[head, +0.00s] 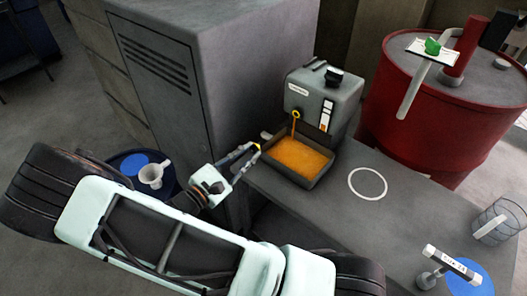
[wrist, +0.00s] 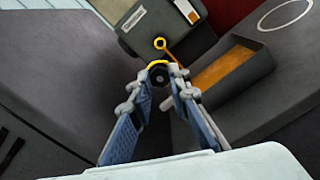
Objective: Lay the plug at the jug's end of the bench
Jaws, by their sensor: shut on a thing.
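My gripper (head: 254,151) is shut on the plug, a small dark round piece with a yellow rim. The plug (wrist: 160,77) shows between the fingertips in the wrist view; in the head view only a yellow bit shows at the tips. The gripper is near the bench's left end, beside the oil tray. The clear jug (head: 497,222) stands at the right end of the grey bench (head: 345,215).
Orange oil runs from the yellow-ringed hole of a grey housing (head: 320,92) into the tray (head: 312,181). A white ring marks clear bench top. A small stand with a labelled bar (head: 446,262) and a blue disc are near the jug. A red drum (head: 400,120) stands behind.

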